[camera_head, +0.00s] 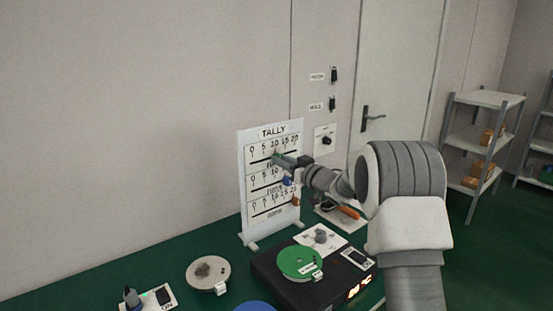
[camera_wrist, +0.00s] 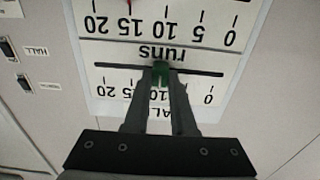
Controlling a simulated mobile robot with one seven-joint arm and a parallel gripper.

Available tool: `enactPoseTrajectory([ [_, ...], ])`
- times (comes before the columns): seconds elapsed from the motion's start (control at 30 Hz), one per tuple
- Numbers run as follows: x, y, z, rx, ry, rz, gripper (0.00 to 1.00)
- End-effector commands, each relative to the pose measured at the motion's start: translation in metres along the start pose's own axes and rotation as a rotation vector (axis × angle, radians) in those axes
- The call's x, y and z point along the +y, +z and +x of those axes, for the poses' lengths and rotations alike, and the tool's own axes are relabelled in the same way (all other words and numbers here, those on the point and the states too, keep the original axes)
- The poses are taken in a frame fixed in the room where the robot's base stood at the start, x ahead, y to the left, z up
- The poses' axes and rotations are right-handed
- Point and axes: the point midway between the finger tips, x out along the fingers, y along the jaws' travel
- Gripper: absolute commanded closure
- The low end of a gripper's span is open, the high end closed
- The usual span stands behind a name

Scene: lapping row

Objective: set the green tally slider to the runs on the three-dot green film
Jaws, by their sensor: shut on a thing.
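The white TALLY board (camera_head: 241,190) stands upright on the green bench, with several scale rows marked 0 to 20. The green slider (camera_wrist: 161,71) sits in the top row's slot, about under the 10 mark. My gripper (camera_wrist: 160,82) is shut on it, one finger on each side; in the head view my gripper (camera_head: 280,157) reaches the board from the right. The wrist view is upside down, so 0 is at right. A green round film (camera_head: 295,260) with a white label lies on the black box; its dots and label text are too small to read.
A grey disc (camera_head: 208,267) and part of a blue disc (camera_head: 255,307) lie on the bench. The black box (camera_head: 270,282) has a lit orange display. Wall switches (camera_head: 333,75) are right of the board. Shelves (camera_head: 484,98) stand at right. A red piece (camera_wrist: 130,4) shows on the second row.

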Motion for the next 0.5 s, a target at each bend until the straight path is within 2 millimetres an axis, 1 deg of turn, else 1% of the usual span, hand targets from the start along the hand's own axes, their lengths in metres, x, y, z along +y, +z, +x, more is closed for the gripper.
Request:
enactPoseTrajectory([
  [0.17, -0.0002, -0.0003, 0.0, 0.002, 0.0, 0.0, 1.0],
  [0.2, -0.0003, -0.0003, 0.0, 0.002, 0.0, 0.0, 0.71],
  [0.27, -0.0003, -0.0002, 0.0, 0.002, 0.0, 0.0, 0.6],
  [0.3, -0.0004, -0.0002, 0.0, 0.002, 0.0, 0.0, 0.53],
  [0.33, -0.0004, -0.0002, 0.0, 0.002, 0.0, 0.0, 0.47],
  [0.37, -0.0004, -0.0001, 0.0, 0.001, 0.0, 0.0, 0.45],
  [0.5, -0.0005, -0.0001, 0.0, 0.001, 0.0, 0.0, 0.45],
])
